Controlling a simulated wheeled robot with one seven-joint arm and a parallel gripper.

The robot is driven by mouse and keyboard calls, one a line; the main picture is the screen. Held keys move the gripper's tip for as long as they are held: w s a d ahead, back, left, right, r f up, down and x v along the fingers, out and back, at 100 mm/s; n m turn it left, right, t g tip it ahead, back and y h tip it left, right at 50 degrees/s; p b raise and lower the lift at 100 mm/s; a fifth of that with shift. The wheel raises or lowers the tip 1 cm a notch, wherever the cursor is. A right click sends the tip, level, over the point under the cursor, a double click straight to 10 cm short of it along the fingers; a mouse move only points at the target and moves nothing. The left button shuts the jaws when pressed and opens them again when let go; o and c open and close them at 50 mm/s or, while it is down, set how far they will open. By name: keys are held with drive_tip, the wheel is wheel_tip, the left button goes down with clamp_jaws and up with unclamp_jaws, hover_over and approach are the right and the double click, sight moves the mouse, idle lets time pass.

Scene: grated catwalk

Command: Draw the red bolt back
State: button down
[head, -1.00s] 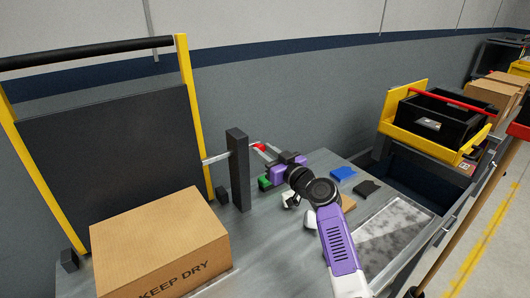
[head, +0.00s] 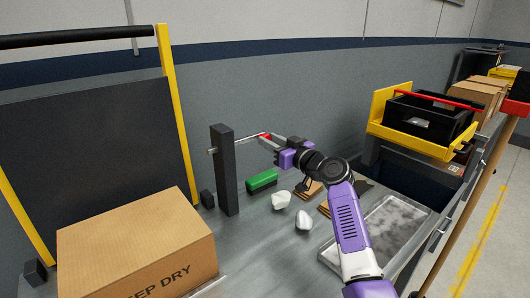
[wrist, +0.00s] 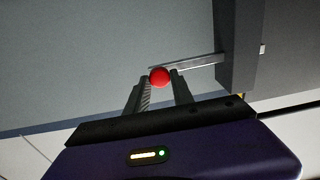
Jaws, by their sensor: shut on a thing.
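The red bolt is a thin grey rod (head: 247,138) with a red knob (head: 266,136) on its right end. It runs through a dark upright post (head: 225,172), and only a short stub shows at the post's left side. A clear gap lies between that stub and the yellow-framed dark gate (head: 105,150). My gripper (head: 270,140) is shut on the red knob, right of the post. In the wrist view the knob (wrist: 159,77) sits between the two fingertips, with the rod (wrist: 195,63) running right to the post (wrist: 240,45).
A cardboard box (head: 140,240) stands on the bench at front left. A green block (head: 262,181), white lumps (head: 281,200) and flat brown pieces (head: 312,190) lie below my gripper. A metal tray (head: 375,235) and a yellow carrier with a black bin (head: 425,120) are at right.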

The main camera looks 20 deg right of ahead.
drive_tip(key=shift+d, duration=0.25)
drive_tip(key=c, duration=1.4)
unclamp_jaws()
drive_tip(key=shift+w+d, duration=0.1)
drive_tip(key=v, duration=0.7)
drive_tip(key=shift+s, duration=0.4)
drive_tip(key=shift+r, duration=0.1)
